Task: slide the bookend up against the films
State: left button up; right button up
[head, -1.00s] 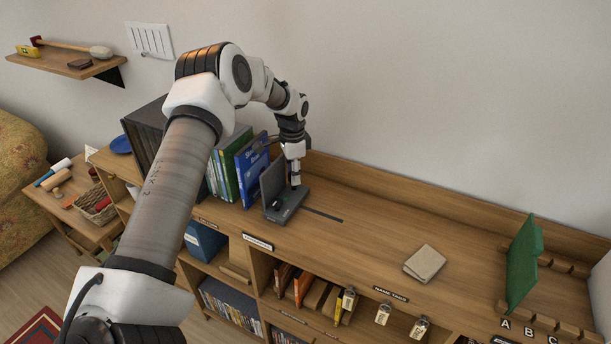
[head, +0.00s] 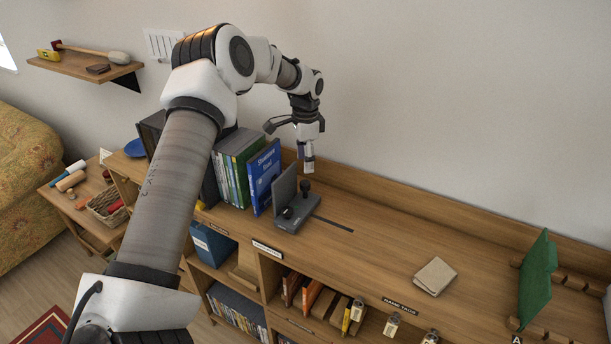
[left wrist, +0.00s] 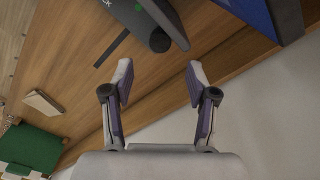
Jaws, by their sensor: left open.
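The grey bookend (head: 295,217) stands on the shelf top, with an upright plate on its left, a flat base and a dark upright knob on the base. The films stand upright to its left; the end one is a blue case (head: 263,178), with green cases (head: 241,160) beyond. In the left wrist view a strip of bare wood shows between the bookend (left wrist: 165,22) and the blue case (left wrist: 250,12), so they look apart. My left gripper (head: 307,164) is open and empty above the bookend's knob, not touching it. Its open fingers (left wrist: 159,76) show in the left wrist view.
A dark strip (head: 333,224) marks the wood right of the bookend. A raised wooden ledge (head: 400,202) runs along the back.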

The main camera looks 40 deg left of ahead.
pick_arm(q)
notch_tip(320, 180, up, 4)
dwell(0.4)
